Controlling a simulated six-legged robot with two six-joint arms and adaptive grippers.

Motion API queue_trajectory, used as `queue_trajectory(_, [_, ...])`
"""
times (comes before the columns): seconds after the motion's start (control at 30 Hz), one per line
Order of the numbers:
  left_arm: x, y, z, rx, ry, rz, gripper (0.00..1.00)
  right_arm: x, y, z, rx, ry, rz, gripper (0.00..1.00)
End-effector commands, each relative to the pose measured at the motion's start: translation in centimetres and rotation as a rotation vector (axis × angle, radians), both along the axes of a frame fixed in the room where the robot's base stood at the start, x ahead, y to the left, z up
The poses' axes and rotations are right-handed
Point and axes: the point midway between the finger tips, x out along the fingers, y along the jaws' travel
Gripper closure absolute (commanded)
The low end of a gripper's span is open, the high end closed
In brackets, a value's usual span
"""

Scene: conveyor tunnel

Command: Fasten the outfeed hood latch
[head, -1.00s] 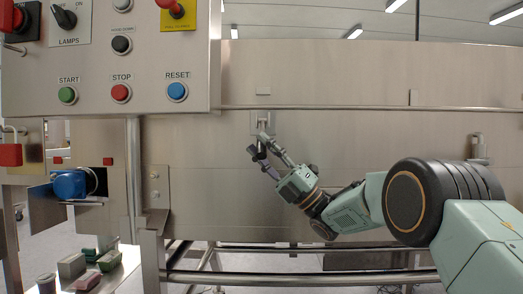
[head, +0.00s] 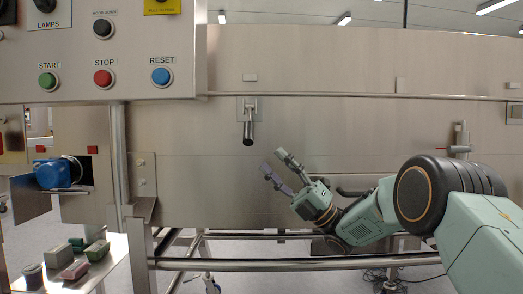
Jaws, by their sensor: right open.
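The hood latch (head: 248,128) sits on the steel hood panel (head: 330,65), just right of the control box. It has a small plate at the top and a dark handle hanging down. My right gripper (head: 274,162) is below and to the right of the handle, apart from it, with its two fingers spread and nothing between them. A second latch-like fitting (head: 460,140) stands at the far right, partly behind my right arm. My left gripper is not in view.
The control box with START, STOP and RESET buttons (head: 103,78) juts out at upper left. A blue motor-like part (head: 58,172) and a shelf with several small blocks (head: 95,252) are at lower left. Steel rails (head: 300,263) run below the panel.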

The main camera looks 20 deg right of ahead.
Motion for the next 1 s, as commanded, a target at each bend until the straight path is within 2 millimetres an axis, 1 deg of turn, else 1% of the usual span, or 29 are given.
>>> queue_trajectory(0.03, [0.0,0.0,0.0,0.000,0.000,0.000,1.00,-0.2,-0.5,-0.6,0.001,0.001,-0.002,0.54])
queue_trajectory(0.1, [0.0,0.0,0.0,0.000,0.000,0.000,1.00,-0.4,-1.0,-1.1,0.000,0.000,-0.002,0.54])
queue_trajectory(0.23, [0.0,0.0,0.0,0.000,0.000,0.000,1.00,-0.7,-1.5,-1.7,-0.001,-0.001,-0.001,0.54])
queue_trajectory(0.8, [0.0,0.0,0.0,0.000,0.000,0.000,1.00,-0.7,-1.6,-1.8,0.005,0.015,0.014,0.54])
queue_trajectory(0.87, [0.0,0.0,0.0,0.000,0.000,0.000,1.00,-0.4,-1.6,-2.0,0.013,0.053,0.030,0.54])
queue_trajectory(0.93, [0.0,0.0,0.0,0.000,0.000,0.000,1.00,0.8,-1.9,-2.4,0.039,0.141,0.037,0.54])
queue_trajectory(0.97, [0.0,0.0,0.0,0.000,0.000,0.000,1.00,1.4,-2.1,-2.9,0.062,0.196,0.037,0.54])
queue_trajectory(1.0, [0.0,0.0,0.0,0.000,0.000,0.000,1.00,2.3,-2.4,-4.0,0.103,0.283,0.035,0.54])
